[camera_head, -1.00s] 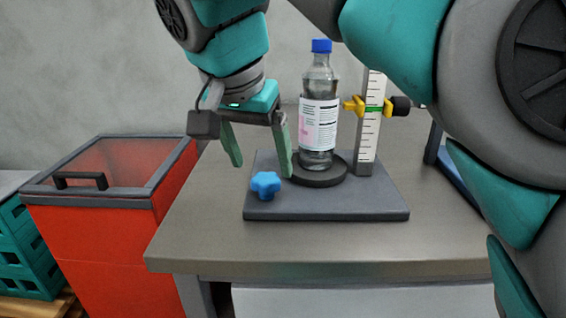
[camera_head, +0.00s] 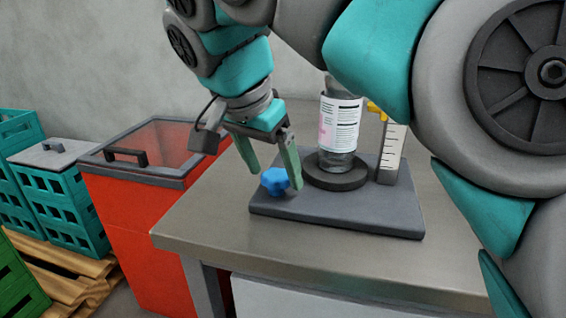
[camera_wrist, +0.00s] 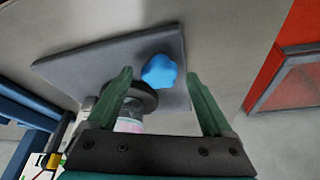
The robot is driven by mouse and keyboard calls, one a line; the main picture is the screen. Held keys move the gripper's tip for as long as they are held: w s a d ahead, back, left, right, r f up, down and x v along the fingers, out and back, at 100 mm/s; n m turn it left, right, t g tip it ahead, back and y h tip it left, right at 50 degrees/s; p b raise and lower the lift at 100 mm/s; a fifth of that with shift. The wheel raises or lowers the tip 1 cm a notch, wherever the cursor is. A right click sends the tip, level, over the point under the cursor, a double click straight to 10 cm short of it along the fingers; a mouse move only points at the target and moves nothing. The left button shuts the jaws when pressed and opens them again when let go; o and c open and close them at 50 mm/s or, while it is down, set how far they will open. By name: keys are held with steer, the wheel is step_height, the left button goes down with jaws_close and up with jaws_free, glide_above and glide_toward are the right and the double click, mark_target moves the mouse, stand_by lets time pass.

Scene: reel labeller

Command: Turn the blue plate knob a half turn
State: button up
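The blue plate knob (camera_head: 274,181) is a lobed knob on the front left of the dark grey base plate (camera_head: 340,213). My gripper (camera_head: 270,178) is open, its two green fingers pointing down close to the knob; the right finger partly overlaps the knob's right edge in the head view. In the wrist view the knob (camera_wrist: 159,71) shows between the open fingers, near their tips and closer to the left one. I cannot tell whether a finger touches it. A labelled clear bottle (camera_head: 340,120) stands on a black round turntable (camera_head: 336,178); my arm hides its top.
A ruled post (camera_head: 391,152) with a yellow clamp (camera_head: 376,110) stands right of the bottle. A red bin (camera_head: 135,225) with a clear lid is left of the metal table (camera_head: 220,236). Teal crates (camera_head: 62,198) stand farther left. The table's front left is clear.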

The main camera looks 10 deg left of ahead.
jaws_close()
stand_by(0.5)
